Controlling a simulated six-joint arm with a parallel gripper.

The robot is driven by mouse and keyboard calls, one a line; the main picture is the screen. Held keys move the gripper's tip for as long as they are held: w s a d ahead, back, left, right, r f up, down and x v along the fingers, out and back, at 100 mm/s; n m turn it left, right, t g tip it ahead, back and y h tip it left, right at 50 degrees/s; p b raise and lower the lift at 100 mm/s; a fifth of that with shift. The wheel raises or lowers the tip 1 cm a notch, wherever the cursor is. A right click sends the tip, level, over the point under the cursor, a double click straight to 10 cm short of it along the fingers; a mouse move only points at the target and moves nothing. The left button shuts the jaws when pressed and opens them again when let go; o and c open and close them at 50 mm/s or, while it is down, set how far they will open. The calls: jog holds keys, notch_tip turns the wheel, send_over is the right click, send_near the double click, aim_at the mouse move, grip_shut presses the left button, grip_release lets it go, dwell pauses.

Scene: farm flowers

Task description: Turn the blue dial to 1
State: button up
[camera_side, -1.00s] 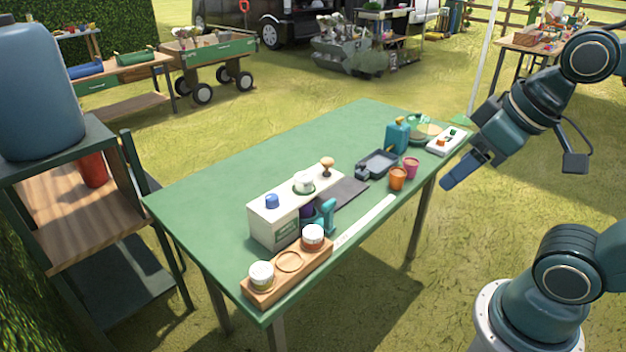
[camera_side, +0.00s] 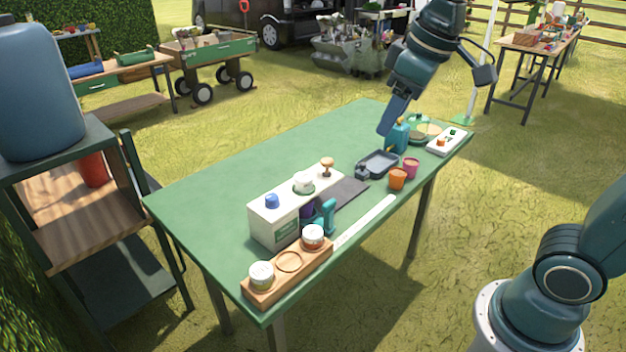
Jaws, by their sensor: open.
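The blue dial (camera_side: 272,201) sits on top of the left end of a white box (camera_side: 276,227) on the green table. A white knob (camera_side: 303,183) and a brown mushroom-shaped knob (camera_side: 327,165) stand farther along the same box top. The dial's markings are too small to read. My gripper (camera_side: 387,128) is above the far right part of the table, near the blue jug, well to the right of the dial and apart from it. Its jaws are open and nothing shows between them.
A wooden rack (camera_side: 289,273) with two jars stands in front of the box. A teal tool (camera_side: 326,215), an orange cup (camera_side: 397,179), a pink cup (camera_side: 411,167), a dark tray (camera_side: 377,163) and a blue jug (camera_side: 397,136) stand rightward. The table's left and back (camera_side: 250,150) are clear.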

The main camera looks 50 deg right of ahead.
jog(key=w+a+n+g, duration=0.1)
jog(key=w+n, duration=0.1)
jog(key=w, duration=0.6)
jog(key=n+g, duration=0.3)
jog(key=n, duration=0.1)
send_over(272, 196)
notch_tip(272, 196, down, 13)
jog(key=shift+f, duration=0.1)
jog(key=shift+f, duration=6.8)
jog(key=c, duration=1)
jog(key=shift+o, duration=0.2)
